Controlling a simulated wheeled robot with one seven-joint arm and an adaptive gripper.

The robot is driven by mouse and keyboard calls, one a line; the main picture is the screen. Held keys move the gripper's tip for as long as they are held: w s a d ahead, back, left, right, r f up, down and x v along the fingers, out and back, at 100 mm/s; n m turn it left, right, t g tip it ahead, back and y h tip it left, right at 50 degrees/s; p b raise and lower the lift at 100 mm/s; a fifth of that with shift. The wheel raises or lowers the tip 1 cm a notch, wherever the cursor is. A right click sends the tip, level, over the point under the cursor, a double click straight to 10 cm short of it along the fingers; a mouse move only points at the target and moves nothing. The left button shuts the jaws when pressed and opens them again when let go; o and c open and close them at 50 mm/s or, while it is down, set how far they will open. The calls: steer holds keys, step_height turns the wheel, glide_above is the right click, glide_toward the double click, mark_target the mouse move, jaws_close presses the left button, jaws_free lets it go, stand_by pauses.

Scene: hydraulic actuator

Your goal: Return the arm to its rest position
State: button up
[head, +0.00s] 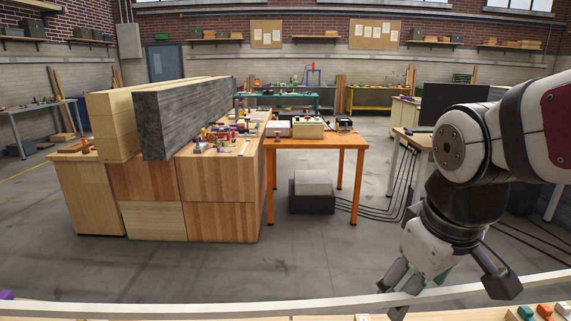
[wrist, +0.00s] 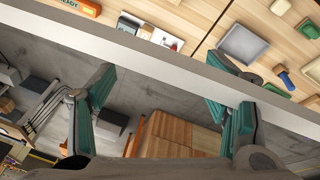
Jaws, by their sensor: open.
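My arm (head: 465,150) reaches in from the right side of the head view and bends down at a dark joint. My gripper (head: 448,292) hangs from it at the lower right, its fingers spread wide apart. In the wrist view the two teal-padded fingers of my gripper (wrist: 170,85) stand far apart with nothing held between them. A long pale bar (head: 230,309) runs across the bottom of the head view close to the fingers. In the wrist view the bar (wrist: 160,65) crosses behind the fingertips; I cannot tell whether they touch it.
A wooden bench top (wrist: 205,20) beyond the bar holds a grey tray (wrist: 243,45), a blue-handled tool (wrist: 285,78) and small blocks. Wooden cabinets (head: 220,210) with large beams (head: 185,115) stand at the left. An orange table (head: 315,141) stands mid-room. Open floor (head: 320,255) lies between.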

steer(key=s+r+m+t+p, duration=0.1)
steer(key=s+r+m, duration=0.2)
steer(key=s, duration=0.8)
steer(key=shift+d+m+y+p, duration=0.3)
steer(key=shift+d+m+p, duration=0.1)
steer(key=shift+m, duration=0.5)
